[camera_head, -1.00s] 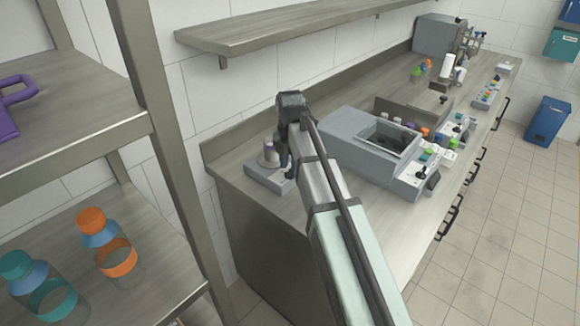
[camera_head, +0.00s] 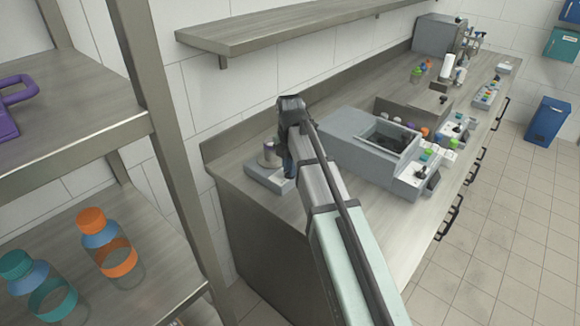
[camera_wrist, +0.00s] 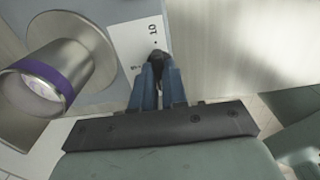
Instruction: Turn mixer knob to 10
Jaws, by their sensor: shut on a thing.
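The mixer (camera_head: 262,180) stands at the near left end of the counter, partly hidden by my arm in the head view. In the wrist view its white label (camera_wrist: 128,38) shows a "10" mark with a dot and part of another mark. The small black knob (camera_wrist: 157,56) sits at the label's lower edge. My gripper (camera_wrist: 157,68) is shut on the knob, with its blue fingers on either side. A metal cup with a purple band (camera_wrist: 62,75) sits on the mixer, left of the fingers. The knob's exact pointing direction is hard to tell.
A large grey machine (camera_head: 345,130) with an open basin stands right of my arm on the counter (camera_head: 385,225). Smaller control boxes stand farther along. A shelving unit with bottles (camera_head: 105,255) is at the left, and a wall shelf (camera_head: 280,32) hangs above.

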